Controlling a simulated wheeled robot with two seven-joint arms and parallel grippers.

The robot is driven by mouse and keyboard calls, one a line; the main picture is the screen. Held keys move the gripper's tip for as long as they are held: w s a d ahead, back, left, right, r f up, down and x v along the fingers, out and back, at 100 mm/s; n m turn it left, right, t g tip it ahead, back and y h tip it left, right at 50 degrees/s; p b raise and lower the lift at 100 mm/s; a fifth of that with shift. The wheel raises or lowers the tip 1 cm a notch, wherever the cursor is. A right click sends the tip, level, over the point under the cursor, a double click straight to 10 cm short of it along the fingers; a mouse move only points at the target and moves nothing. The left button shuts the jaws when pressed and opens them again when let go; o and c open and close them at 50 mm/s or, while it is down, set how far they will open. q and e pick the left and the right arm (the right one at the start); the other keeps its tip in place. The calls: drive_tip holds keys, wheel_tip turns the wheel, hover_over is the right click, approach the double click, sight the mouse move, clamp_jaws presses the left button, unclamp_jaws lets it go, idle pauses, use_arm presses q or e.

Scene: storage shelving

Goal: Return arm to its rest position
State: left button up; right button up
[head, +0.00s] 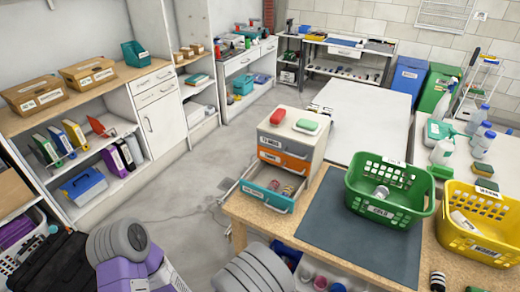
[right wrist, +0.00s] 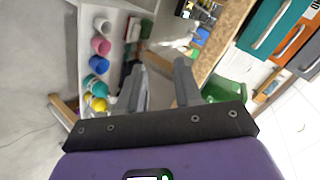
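My right gripper (right wrist: 162,80) shows in the right wrist view with its two grey fingers apart and nothing between them. Parts of my own arms, purple and grey, show at the bottom edge of the head view. Neither gripper shows in the head view, and my left gripper is hidden from both views. In the right wrist view, a white shelf or bin (right wrist: 88,40) with several coloured cylindrical items lies beyond the fingers, to the left.
A wooden workbench (head: 262,222) carries a small drawer cabinet (head: 313,143) with its teal drawer (head: 262,200) pulled open, a dark mat (head: 360,245), a green basket (head: 386,213) and a yellow basket (head: 470,240). Shelving (head: 75,110) lines the left. Open floor (head: 200,190) lies between.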

drive_tip(key=s+d+f+n+g+y, duration=0.2)
drive_tip(key=s+f+n+g+y, duration=0.2)
drive_tip(key=s+f+n, duration=0.2)
drive_tip(key=s+d+f+n+g+y, duration=0.3)
drive_tip(key=s+f+n+g+y, duration=0.2)
drive_tip(key=s+f+n, duration=0.2)
drive_tip(key=shift+s+n+g, duration=0.3)
drive_tip(key=shift+s+n, duration=0.05)
drive_tip(key=shift+n, duration=0.65)
